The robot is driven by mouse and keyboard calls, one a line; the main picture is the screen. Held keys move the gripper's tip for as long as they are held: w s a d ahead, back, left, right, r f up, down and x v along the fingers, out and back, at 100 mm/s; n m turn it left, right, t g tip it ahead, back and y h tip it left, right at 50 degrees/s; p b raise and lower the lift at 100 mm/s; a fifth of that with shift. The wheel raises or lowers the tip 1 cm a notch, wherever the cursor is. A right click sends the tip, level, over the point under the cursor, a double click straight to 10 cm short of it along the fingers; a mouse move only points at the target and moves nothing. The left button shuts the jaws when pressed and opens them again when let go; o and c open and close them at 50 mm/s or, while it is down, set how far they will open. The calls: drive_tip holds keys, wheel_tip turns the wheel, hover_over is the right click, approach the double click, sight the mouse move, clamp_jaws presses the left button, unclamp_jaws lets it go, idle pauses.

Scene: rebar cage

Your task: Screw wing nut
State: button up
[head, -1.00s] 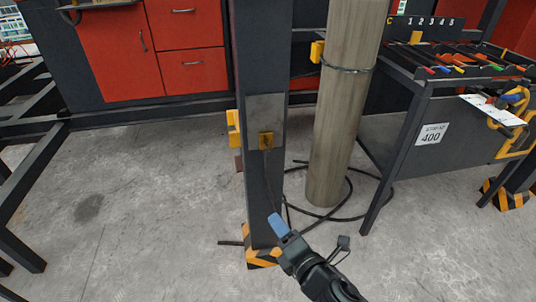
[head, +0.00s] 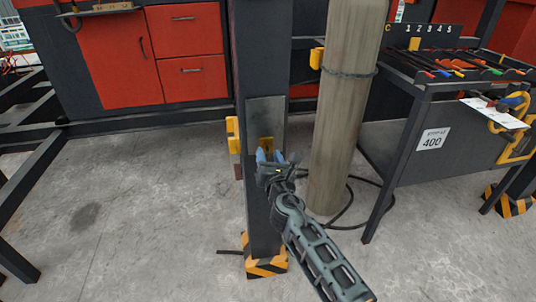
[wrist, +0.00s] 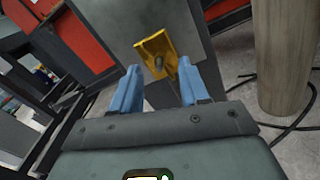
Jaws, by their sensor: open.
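A small yellow bracket (wrist: 149,47) is fixed on a grey metal plate (wrist: 207,75) on the dark upright post (head: 262,205). A small dark round part (wrist: 159,61) shows in the bracket; it is too small to tell whether it is the wing nut or a bolt end. My gripper (wrist: 158,82) is open, with its two blue fingers spread left and right just below the bracket. In the head view my gripper (head: 270,156) is at the bracket (head: 266,143) and partly covers it. Nothing shows between the fingers except the bracket beyond them.
A round concrete-like column (head: 343,110) stands close to the right of the post, with a black cable on the floor. A rack table (head: 415,140) stands farther right. Red cabinets (head: 185,50) are behind.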

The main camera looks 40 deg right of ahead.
drive_tip(key=shift+x, duration=0.85)
drive_tip(key=shift+c, duration=0.2)
clamp_jaws()
